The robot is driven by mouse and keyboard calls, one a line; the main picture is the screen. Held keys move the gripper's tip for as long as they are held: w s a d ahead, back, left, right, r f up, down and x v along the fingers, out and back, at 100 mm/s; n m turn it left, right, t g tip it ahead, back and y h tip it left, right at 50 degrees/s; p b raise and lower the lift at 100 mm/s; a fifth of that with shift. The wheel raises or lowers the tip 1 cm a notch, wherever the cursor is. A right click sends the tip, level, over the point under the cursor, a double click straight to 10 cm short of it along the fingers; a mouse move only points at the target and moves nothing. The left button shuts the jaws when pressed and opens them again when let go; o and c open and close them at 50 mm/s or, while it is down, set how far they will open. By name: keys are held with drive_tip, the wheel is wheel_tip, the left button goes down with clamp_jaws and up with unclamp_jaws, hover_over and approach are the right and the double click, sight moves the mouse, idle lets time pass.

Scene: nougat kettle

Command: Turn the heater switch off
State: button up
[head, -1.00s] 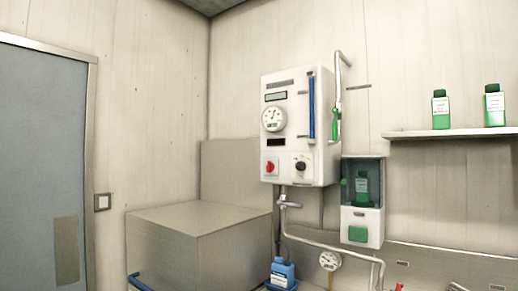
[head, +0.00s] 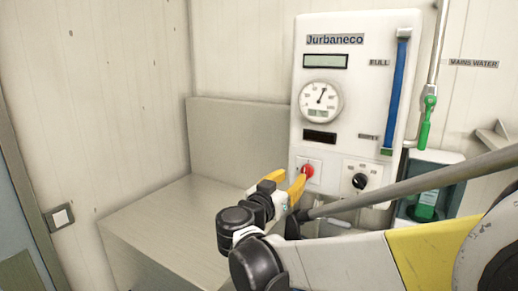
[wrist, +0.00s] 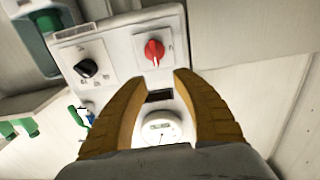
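The red rotary switch (head: 307,171) sits on a square plate at the lower left of the white control panel (head: 350,85). It also shows in the wrist view (wrist: 154,51), which sees the panel upside down, with its handle close to vertical there. No label naming it as the heater switch is readable. My gripper (head: 290,177) is in front of the panel at the switch. In the wrist view its two yellow fingers (wrist: 160,76) are spread with nothing between them. The switch lies just beyond the fingertips. Contact cannot be told in the head view.
A black knob (head: 360,181) is right of the red switch. A round gauge (head: 320,101) is above, and a blue level column (head: 397,90) and a pipe with a green handle (head: 425,122) are at right. A grey box (head: 165,225) stands at lower left.

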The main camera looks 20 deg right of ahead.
sight(305, 167)
drive_tip(key=x, duration=0.6)
drive_tip(key=p+x, duration=0.1)
drive_tip(key=x, duration=0.2)
drive_tip(key=shift+s+d, duration=0.2)
drive_tip(key=shift+d, duration=0.2)
drive_tip(key=shift+w+d+f, duration=0.1)
drive_tip(key=shift+w+d, duration=0.1)
drive_tip(key=shift+w, duration=0.15)
drive_tip(key=shift+s, duration=0.1)
clamp_jaws()
